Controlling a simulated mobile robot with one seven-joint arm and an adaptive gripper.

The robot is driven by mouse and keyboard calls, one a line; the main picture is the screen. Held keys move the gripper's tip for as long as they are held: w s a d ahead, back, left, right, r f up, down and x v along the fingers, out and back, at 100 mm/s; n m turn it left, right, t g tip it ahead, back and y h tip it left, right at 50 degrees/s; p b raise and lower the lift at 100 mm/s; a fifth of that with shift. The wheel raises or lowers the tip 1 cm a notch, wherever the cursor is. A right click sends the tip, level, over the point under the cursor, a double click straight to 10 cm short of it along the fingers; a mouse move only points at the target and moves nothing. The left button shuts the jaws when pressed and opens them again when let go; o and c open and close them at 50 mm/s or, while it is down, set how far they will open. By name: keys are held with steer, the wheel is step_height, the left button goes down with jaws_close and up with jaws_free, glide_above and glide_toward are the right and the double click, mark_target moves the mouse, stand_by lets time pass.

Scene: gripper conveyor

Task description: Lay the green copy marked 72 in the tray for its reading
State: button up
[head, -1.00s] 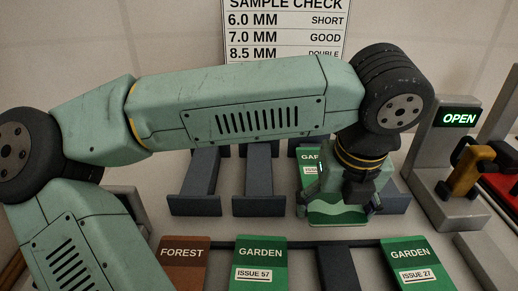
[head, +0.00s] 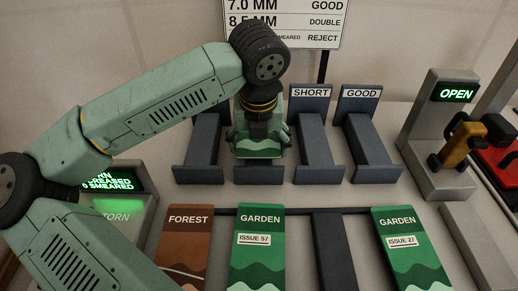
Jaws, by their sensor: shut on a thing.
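My gripper (head: 259,140) is shut on a green copy (head: 258,154), over one of the dark stands in the back row. The copy's lower part, with a wavy green pattern, shows below the gripper. Its issue number is hidden, so I cannot read whether it is 72, and I cannot tell whether it touches the stand. Two other green GARDEN copies lie in the front row: issue 57 (head: 257,262) and issue 27 (head: 406,262). I cannot tell for sure which fixture is the tray.
A brown FOREST copy (head: 183,250) lies left of issue 57. An empty dark slot (head: 334,255) separates the green copies. Stands marked SHORT (head: 315,145) and GOOD (head: 365,140) are empty. A grey post reading OPEN (head: 440,120) and a yellow handle (head: 470,143) stand right.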

steer(key=x, duration=0.2)
steer(key=shift+s+f+p, duration=0.3)
steer(key=shift+f+p, duration=0.1)
steer(key=shift+f, duration=0.05)
steer(key=shift+f+b, duration=0.25)
steer(key=shift+b, duration=0.15)
steer(key=o, duration=1.3)
steer(key=shift+r, duration=0.15)
steer(key=shift+r+p, duration=0.2)
steer(key=shift+p, duration=0.25)
steer(key=b+v, duration=0.1)
steer(key=v, duration=1.1)
steer(key=shift+b, duration=0.4)
steer(key=shift+f, duration=0.1)
